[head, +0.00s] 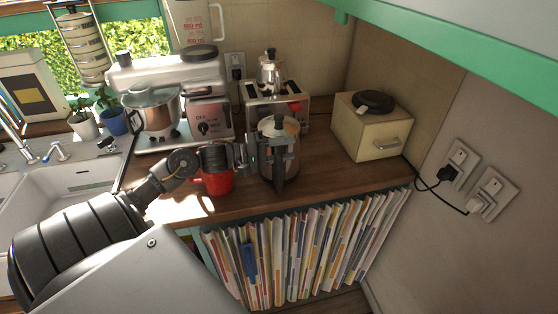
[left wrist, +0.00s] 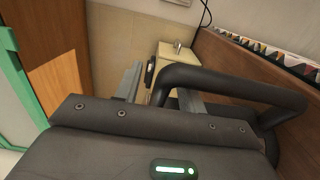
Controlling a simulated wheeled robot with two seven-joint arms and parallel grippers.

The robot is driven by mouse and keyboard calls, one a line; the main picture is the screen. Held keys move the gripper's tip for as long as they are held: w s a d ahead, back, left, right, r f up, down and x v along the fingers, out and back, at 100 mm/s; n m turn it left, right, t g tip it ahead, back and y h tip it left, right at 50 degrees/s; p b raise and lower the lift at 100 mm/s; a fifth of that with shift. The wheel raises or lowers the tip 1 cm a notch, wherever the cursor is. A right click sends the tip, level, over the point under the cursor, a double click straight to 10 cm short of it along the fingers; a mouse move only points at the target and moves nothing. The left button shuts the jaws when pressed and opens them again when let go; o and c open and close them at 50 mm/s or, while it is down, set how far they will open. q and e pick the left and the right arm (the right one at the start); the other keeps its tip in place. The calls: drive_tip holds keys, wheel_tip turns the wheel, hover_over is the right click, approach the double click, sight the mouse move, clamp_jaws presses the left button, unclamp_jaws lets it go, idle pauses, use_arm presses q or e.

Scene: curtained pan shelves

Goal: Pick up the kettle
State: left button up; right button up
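The kettle (head: 279,127) is a metal pot with a lid, a dark knob and a black handle. It stands upright on the wooden counter, in front of the toaster. The black handle loop (left wrist: 235,84) fills the middle and right of the left wrist view. My left gripper (head: 268,150) is at the kettle's near side. Its fingers look spread apart, with part of the handle between them in the left wrist view (left wrist: 162,92). Whether either finger touches the handle is unclear. My right gripper is not in view.
A red cup (head: 216,182) stands just under my left wrist. A stand mixer (head: 205,105), a toaster (head: 262,95) with a moka pot-like vessel (head: 270,68), and a cream box (head: 368,135) surround the kettle.

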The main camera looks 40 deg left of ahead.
use_arm(q)
clamp_jaws()
idle(1.3)
drive_tip(key=shift+a+r, duration=0.1)
drive_tip(key=shift+r, duration=0.15)
